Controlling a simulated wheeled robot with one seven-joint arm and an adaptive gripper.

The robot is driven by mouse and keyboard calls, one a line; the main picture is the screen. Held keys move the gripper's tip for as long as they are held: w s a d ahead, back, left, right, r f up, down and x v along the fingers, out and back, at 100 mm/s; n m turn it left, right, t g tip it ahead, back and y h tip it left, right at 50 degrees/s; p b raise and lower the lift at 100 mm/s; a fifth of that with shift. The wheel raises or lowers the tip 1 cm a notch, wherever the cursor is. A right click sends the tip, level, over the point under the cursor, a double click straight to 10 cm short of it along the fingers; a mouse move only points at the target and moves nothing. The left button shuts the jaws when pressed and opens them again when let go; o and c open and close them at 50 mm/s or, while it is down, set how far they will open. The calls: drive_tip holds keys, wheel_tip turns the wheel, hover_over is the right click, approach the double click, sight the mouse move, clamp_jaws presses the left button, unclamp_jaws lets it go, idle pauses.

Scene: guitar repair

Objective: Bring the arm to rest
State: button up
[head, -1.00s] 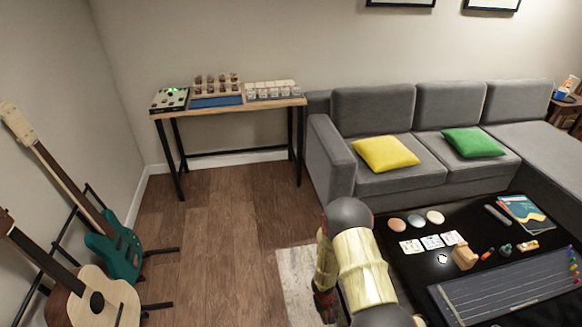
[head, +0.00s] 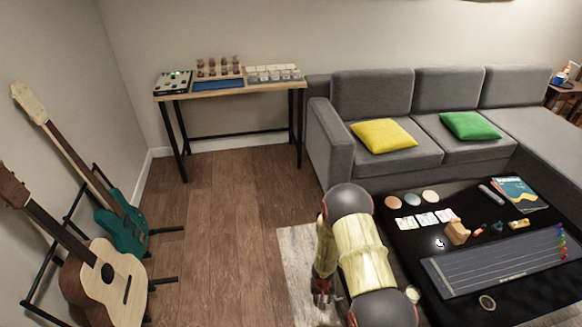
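My arm rises from the bottom of the head view, bends at a dark grey joint and hangs down beside the left edge of the black coffee table (head: 520,296). My gripper (head: 325,298) is low at the end of the arm, over the pale rug (head: 297,262). It is small and dark, and I cannot tell whether its fingers are open or shut. I see nothing clearly held in it.
The coffee table carries a long grey board (head: 500,262), several cards, round discs and a wooden block (head: 457,233). A grey sofa (head: 330,142) stands behind. Guitars (head: 105,285) stand at left. A narrow side table (head: 228,94) is at the wall. The wooden floor (head: 230,225) between is clear.

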drive_tip(key=s+a+r+g+y, duration=0.1)
drive_tip(key=s+a+r+y, duration=0.15)
drive_tip(key=r, duration=0.65)
drive_tip(key=s+a+r+m+y, duration=0.15)
drive_tip(key=a+r, duration=0.25)
drive_tip(key=r, duration=0.5)
drive_tip(key=s+a+r+g+y, duration=0.1)
drive_tip(key=s+a+r, duration=0.25)
drive_tip(key=r, duration=0.55)
drive_tip(key=s+d+r+t+h, duration=0.1)
drive_tip(key=s+d+r, duration=0.4)
drive_tip(key=r, duration=0.7)
drive_tip(key=s+d+r+n+t+h, duration=0.1)
drive_tip(key=s+d+r+t, duration=0.2)
drive_tip(key=r, duration=0.9)
drive_tip(key=s+d+r+n+t+h, duration=0.1)
drive_tip(key=s+d+r+t+h, duration=0.1)
drive_tip(key=s+d+r, duration=0.6)
wheel_tip(320, 180, up, 5)
drive_tip(key=s, duration=0.2)
drive_tip(key=shift+s+t, duration=0.3)
drive_tip(key=shift+t, duration=0.1)
